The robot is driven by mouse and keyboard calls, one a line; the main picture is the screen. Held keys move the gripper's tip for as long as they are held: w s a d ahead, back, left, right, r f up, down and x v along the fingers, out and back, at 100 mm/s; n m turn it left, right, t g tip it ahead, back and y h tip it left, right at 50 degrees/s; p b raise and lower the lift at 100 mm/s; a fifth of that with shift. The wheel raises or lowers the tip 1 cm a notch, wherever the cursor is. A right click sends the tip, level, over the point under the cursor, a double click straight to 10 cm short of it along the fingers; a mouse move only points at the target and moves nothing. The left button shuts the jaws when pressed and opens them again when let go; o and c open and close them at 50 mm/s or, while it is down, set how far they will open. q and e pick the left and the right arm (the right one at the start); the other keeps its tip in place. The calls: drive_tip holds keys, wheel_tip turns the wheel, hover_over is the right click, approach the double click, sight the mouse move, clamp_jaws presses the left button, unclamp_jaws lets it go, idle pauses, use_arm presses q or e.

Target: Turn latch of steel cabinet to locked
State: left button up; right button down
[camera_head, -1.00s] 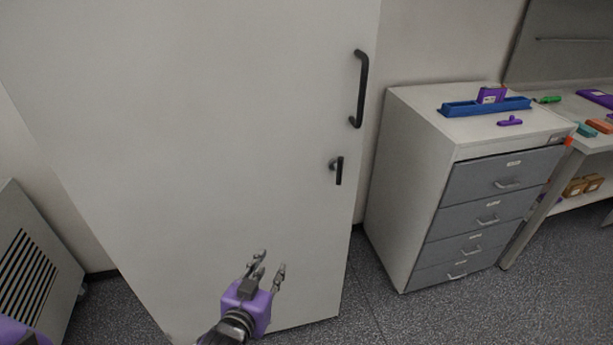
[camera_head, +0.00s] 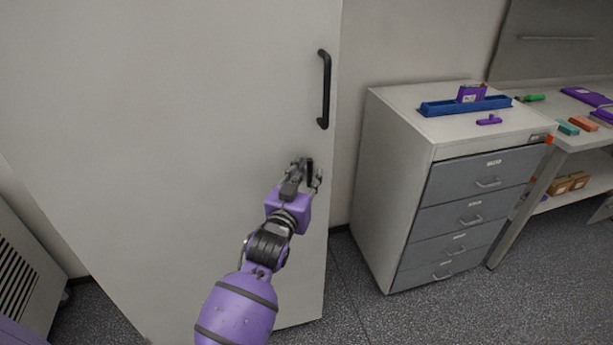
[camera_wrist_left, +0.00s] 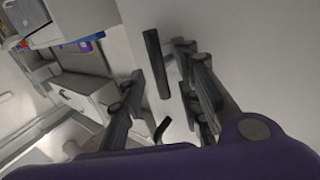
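The steel cabinet (camera_head: 170,130) is a tall pale door filling the left and middle of the head view. Its latch (camera_head: 310,172) is a short dark lever, standing about upright below the black door handle (camera_head: 325,90). My left gripper (camera_head: 305,178) is at the latch, its fingers around the lever and partly hiding it and its base. In the left wrist view, a straight dark bar, which looks like the latch lever (camera_wrist_left: 156,64), stands between the open fingers (camera_wrist_left: 165,85) with gaps on both sides. Contact cannot be made out. My right gripper is not in view.
A drawer cabinet (camera_head: 400,180) with a blue tray (camera_head: 465,106) on top stands to the right of the steel cabinet. A workbench (camera_head: 590,140) is farther right. A vented grey unit (camera_head: 20,270) is at the lower left. Grey floor (camera_head: 350,310) is clear in front.

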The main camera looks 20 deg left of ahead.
use_arm(q)
drive_tip(key=shift+c, duration=0.2)
clamp_jaws()
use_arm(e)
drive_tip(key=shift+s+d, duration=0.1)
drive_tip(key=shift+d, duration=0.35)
